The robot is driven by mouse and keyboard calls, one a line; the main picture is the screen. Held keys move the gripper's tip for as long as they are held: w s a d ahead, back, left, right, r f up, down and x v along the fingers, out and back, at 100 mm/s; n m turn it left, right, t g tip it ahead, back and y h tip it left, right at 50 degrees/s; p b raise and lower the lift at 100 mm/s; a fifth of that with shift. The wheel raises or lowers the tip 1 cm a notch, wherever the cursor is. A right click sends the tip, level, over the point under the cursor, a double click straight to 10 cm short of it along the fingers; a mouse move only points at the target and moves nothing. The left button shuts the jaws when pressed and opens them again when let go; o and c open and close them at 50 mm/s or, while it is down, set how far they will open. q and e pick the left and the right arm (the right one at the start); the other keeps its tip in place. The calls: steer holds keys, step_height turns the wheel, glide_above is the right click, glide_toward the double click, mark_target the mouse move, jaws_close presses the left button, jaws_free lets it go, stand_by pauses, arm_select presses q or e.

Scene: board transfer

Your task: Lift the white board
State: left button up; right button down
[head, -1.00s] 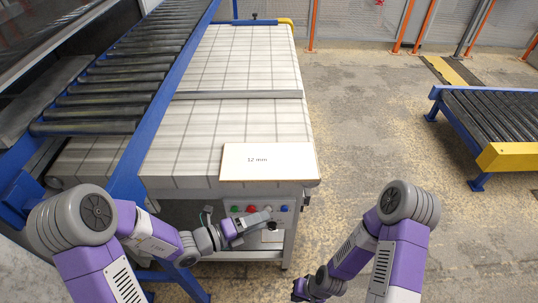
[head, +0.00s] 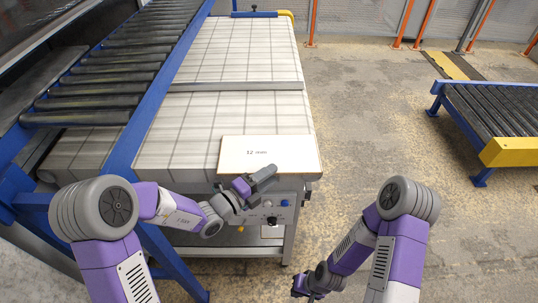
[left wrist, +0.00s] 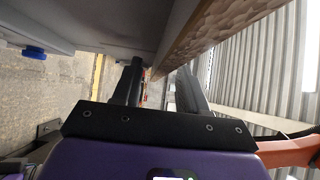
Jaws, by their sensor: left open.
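My left gripper (head: 264,179) is open and empty just in front of the board's front edge. In the left wrist view the two fingers (left wrist: 160,78) are spread, and a tan board edge (left wrist: 205,32) runs down towards the gap between them. I cannot tell whether they touch it. My right gripper (head: 302,287) hangs low at the bottom, away from the board; its jaws are too small to read.
A roller conveyor with a blue rail (head: 150,105) runs along the table's left side. A grey bar (head: 235,86) crosses the table behind the board. Control buttons (head: 285,203) sit on the table's front. Another roller conveyor (head: 490,115) stands right; the floor between is clear.

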arm_select(q)
jaws_close()
step_height(320, 180, up, 16)
steer(key=p, duration=1.1)
